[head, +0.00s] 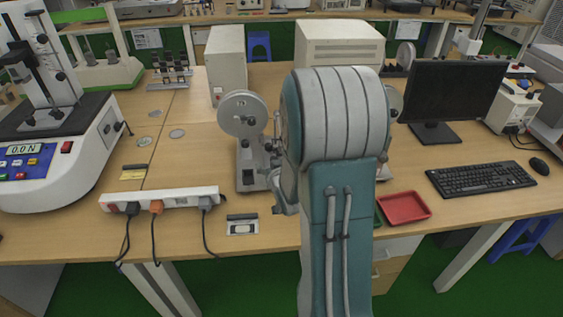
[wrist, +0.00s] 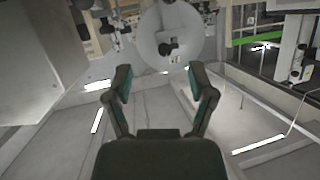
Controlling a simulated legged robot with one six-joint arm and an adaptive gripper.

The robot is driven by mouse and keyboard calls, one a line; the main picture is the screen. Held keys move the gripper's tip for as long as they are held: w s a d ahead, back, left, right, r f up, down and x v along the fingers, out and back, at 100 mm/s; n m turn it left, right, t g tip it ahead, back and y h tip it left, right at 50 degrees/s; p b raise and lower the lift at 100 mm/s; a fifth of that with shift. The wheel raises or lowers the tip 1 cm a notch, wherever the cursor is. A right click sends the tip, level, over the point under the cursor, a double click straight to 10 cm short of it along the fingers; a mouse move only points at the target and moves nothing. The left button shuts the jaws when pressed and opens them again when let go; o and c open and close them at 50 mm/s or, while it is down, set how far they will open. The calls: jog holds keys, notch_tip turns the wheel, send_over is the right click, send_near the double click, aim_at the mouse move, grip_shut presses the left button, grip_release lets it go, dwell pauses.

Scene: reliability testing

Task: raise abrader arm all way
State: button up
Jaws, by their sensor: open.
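The abrader stands on the wooden bench just left of my arm in the head view, with a grey upright disc (head: 240,113) and a grey base (head: 250,178) with a dark switch. My own arm covers its right part, so the abrader arm cannot be made out clearly. In the wrist view a round light-grey disc (wrist: 172,28) with a dark knob at its centre lies beyond my fingertips. My gripper (wrist: 158,72) is open, with nothing between its two fingers. In the head view my arm hides most of the gripper.
A white power strip (head: 160,198) with cables lies at the front edge. A force tester (head: 55,150) stands at left. A red tray (head: 404,208), keyboard (head: 480,179) and monitor (head: 450,90) are at right. White boxes (head: 338,45) stand behind. The bench left of the abrader is mostly clear.

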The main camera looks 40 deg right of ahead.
jog(key=s+d+f+m+t+h, duration=0.25)
jog(key=s+d+f, duration=0.3)
jog(key=f, duration=0.35)
jog(key=shift+m+t, duration=0.35)
jog(key=x, duration=1.1)
jog(key=shift+d+r, duration=0.1)
jog(key=shift+d, duration=0.3)
jog(key=shift+c, duration=0.3)
grip_shut()
